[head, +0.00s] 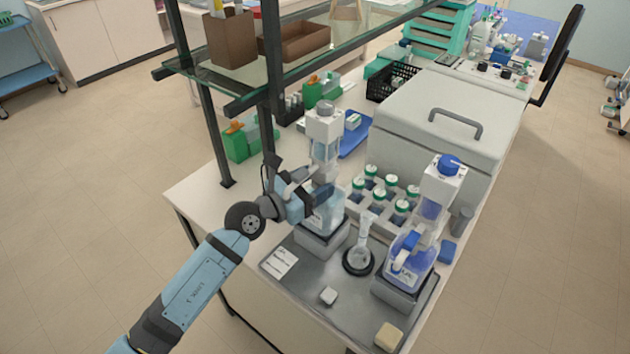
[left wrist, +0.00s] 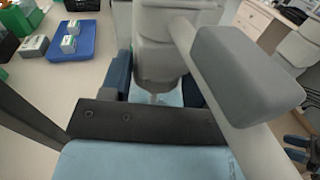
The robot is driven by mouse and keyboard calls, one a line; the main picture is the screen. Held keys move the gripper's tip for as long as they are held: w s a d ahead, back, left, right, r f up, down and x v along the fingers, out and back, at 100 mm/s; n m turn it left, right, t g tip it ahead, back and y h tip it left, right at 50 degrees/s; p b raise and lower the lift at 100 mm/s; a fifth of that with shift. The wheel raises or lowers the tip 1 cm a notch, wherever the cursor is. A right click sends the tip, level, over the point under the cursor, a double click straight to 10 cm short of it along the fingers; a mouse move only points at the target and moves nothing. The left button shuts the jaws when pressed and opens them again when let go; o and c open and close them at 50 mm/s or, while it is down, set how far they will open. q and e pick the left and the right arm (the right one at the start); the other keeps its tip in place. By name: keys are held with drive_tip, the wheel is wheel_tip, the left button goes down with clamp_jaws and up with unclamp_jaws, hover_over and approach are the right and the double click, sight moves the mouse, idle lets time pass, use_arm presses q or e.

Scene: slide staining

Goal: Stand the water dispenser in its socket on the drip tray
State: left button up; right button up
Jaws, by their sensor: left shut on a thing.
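The water dispenser (head: 324,133), with a grey cap, white head and pale blue bottle, is upright at the left of the drip tray (head: 278,262) in the head view. My left gripper (head: 311,198) is shut on it around the upper bottle. The dispenser's lower end is over the left grey socket (head: 318,244); I cannot tell whether it is fully seated or slightly above. In the left wrist view, the dispenser's white-grey body (left wrist: 158,50) is close between my fingers, with a grey spout part at right. Its base is hidden there.
A blue-capped dispenser (head: 412,250) stands in the tray's right socket. A small flask (head: 361,245) on a black ring stands between them. Several green-capped bottles (head: 391,181) are behind. A glass shelf (head: 290,75) overhangs the bench at left.

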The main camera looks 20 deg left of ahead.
idle(0.3)
use_arm(q)
drive_tip(key=o, duration=1)
drive_tip(key=shift+f, duration=0.25)
drive_tip(key=b+v, duration=0.3)
drive_tip(key=v, duration=1.1)
drive_tip(key=shift+r, duration=0.15)
